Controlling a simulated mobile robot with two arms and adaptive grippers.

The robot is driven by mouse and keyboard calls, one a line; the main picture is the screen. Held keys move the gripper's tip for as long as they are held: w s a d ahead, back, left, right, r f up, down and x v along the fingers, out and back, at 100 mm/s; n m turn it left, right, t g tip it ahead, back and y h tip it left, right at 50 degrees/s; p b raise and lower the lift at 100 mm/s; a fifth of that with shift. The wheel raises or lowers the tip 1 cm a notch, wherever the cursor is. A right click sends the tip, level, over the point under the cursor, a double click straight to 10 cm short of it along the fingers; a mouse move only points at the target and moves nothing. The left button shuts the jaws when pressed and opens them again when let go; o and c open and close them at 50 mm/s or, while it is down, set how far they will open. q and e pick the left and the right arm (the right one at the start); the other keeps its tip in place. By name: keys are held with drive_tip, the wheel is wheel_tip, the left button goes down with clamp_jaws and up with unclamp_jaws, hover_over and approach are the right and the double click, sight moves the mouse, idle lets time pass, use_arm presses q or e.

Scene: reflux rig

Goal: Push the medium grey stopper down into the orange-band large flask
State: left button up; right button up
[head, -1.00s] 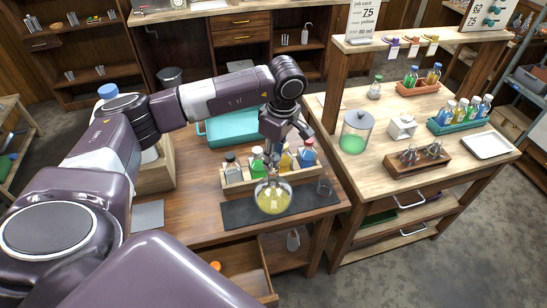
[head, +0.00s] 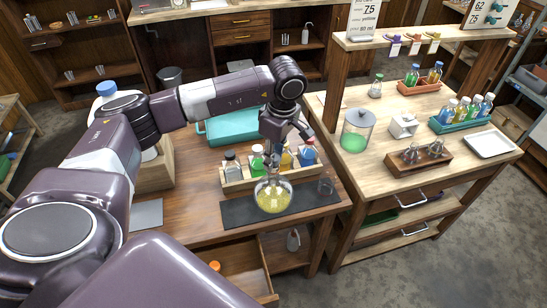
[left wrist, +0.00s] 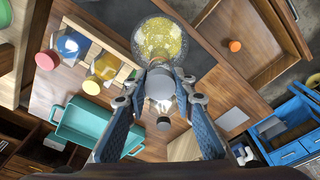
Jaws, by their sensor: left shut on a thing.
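The large flask (head: 272,197), round and holding yellow liquid, stands on a dark mat (head: 236,214) on the wooden bench. It also shows in the left wrist view (left wrist: 160,38), beyond my fingertips. My left gripper (head: 272,168) points down over the flask's neck. In the left wrist view my left gripper (left wrist: 160,72) is shut on the grey stopper (left wrist: 160,86). The stopper lines up with the flask's mouth; how deep it sits cannot be told, as the fingers hide the join. My right gripper is not in view.
A wooden rack (head: 236,184) of capped bottles stands close behind the flask. A teal tray (head: 232,127) lies farther back. An open drawer (head: 238,262) juts out below the bench front.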

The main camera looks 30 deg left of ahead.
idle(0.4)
use_arm(q)
drive_tip(key=shift+f+b, duration=0.5)
idle(0.4)
drive_tip(key=o, duration=0.9)
